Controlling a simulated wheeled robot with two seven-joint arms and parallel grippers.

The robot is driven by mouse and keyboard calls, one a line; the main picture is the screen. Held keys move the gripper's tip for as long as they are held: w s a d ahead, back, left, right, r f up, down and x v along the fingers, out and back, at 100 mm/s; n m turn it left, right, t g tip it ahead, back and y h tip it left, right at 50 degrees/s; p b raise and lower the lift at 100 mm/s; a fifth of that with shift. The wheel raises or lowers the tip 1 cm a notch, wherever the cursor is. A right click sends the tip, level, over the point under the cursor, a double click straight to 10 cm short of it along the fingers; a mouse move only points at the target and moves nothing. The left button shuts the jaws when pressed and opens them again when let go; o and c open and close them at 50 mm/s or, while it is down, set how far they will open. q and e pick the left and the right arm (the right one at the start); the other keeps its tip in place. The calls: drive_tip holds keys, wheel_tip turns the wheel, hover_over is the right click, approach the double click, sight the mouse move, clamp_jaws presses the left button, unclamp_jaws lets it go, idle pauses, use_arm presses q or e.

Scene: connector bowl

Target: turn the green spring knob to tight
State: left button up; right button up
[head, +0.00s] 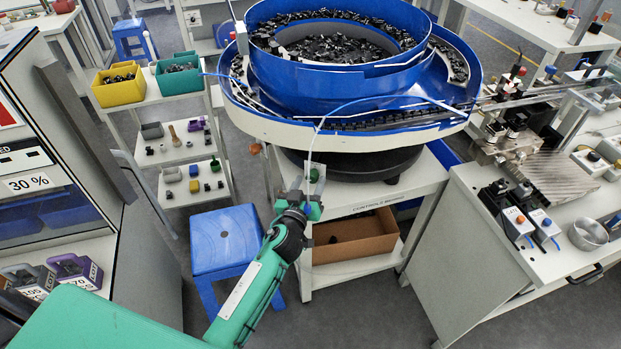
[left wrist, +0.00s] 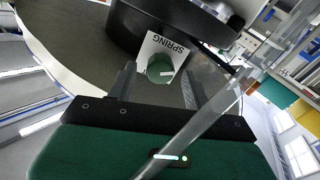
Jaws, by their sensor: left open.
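The green spring knob (head: 314,175) sits under the rim of the blue bowl feeder, above the feeder's stand. In the left wrist view the knob (left wrist: 160,72) is a round green disc with a short pale mark, below a white plate (left wrist: 165,45) reading SPRING. My left gripper (head: 306,193) reaches up to it from below. In the left wrist view its open fingers (left wrist: 157,84) stand on either side of the knob, with a gap showing. I cannot tell how near the fingertips are in depth. My right gripper is out of view.
The blue bowl feeder (head: 330,75) full of dark parts overhangs the knob. A blue stool (head: 222,240) stands left of my forearm. A cardboard box (head: 352,240) lies on the stand's shelf. A workbench (head: 520,260) is at right.

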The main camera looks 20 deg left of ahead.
use_arm(q)
drive_tip(key=shift+w, duration=0.85)
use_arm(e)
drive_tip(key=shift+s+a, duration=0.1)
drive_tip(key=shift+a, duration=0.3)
